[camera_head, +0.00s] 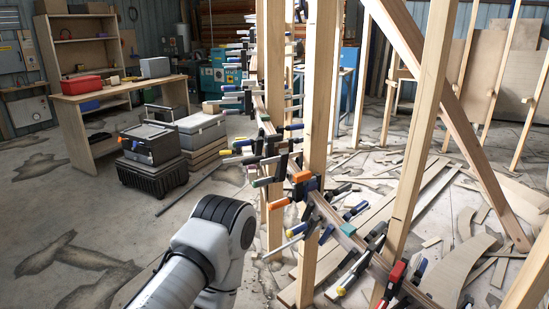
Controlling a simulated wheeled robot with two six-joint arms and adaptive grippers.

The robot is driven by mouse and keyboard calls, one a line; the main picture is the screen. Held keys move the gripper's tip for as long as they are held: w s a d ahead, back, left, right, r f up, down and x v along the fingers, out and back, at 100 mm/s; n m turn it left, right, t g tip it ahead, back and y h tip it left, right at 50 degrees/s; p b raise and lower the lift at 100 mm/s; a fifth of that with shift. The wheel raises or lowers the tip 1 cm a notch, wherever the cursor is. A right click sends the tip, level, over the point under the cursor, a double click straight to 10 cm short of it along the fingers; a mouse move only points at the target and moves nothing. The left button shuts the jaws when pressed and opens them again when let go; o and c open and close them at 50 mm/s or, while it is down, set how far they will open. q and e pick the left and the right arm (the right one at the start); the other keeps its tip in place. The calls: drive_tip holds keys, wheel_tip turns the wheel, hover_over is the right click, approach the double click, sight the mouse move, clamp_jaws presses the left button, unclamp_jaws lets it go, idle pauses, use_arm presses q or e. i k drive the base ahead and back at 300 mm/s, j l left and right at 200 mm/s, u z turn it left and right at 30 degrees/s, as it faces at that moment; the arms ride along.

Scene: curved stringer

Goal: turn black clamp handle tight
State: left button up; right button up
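Several bar clamps grip a curved wooden stringer (345,239) that runs between upright posts. Clamp handles are black, blue, orange, red and green. One black handle (281,167) stands near the post at the centre, and dark handles (376,240) show on the lower right run; I cannot tell which is the task's handle. My white and black arm comes in at the bottom, left of the stringer. Its gripper fingers do not show. My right gripper is not in view. No contact between a gripper and a clamp is visible.
Upright posts (319,85) and a diagonal beam (455,110) crowd the space around the clamps. Curved offcuts (462,268) litter the floor at right. Toolboxes (150,145) and a wooden workbench (120,92) stand at left. The floor at lower left is clear.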

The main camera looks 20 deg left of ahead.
sight(252, 160)
drive_tip(key=i+j+z, duration=0.3)
drive_tip(key=i+j, duration=0.6)
